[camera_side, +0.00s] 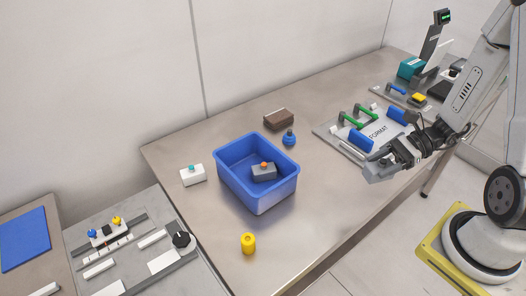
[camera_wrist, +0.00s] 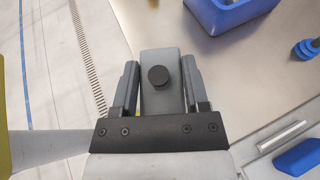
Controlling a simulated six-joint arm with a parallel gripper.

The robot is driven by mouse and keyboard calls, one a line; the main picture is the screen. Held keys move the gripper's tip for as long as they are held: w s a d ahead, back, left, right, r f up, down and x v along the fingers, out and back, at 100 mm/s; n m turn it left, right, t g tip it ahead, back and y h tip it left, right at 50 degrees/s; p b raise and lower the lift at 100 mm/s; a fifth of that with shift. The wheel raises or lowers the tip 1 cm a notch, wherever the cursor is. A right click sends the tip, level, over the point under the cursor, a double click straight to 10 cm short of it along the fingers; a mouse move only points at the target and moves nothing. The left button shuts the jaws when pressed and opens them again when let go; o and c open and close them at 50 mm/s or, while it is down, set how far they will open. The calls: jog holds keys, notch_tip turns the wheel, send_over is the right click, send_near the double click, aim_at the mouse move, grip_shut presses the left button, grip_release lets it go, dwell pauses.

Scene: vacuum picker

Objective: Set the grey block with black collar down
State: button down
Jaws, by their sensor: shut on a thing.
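My gripper (camera_wrist: 160,88) is shut on the grey block with black collar (camera_wrist: 161,100). In the wrist view the block stands between both fingers, with a round black piece on its upper face. In the side view my gripper (camera_side: 382,164) and the grey block (camera_side: 375,175) are at the table's front edge, in front of the plate marked FORMAT. The block's underside is hidden, and I cannot tell how high it is above the table.
The FORMAT plate (camera_side: 325,133) lies behind my gripper. Table between bin and gripper is clear.

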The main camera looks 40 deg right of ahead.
jog(key=w+f, duration=0.2)
jog(key=w, duration=0.2)
jog(key=w+d+f, duration=0.1)
jog(key=w+f, duration=0.2)
jog(key=w, duration=0.1)
jog(key=w+d+f, duration=0.1)
jog(key=w+f, duration=0.2)
jog(key=w, duration=0.1)
jog(key=shift+w+f, duration=0.1)
jog(key=shift+w+d+f, duration=0.1)
jog(key=shift+w+f, duration=0.45)
jog(key=shift+f, duration=0.05)
jog(key=shift+f, duration=0.1)
jog(key=shift+w+f, duration=0.15)
jog(key=shift+w, duration=0.05)
jog(key=shift+f, duration=1.55)
jog(key=shift+f, duration=0.15)
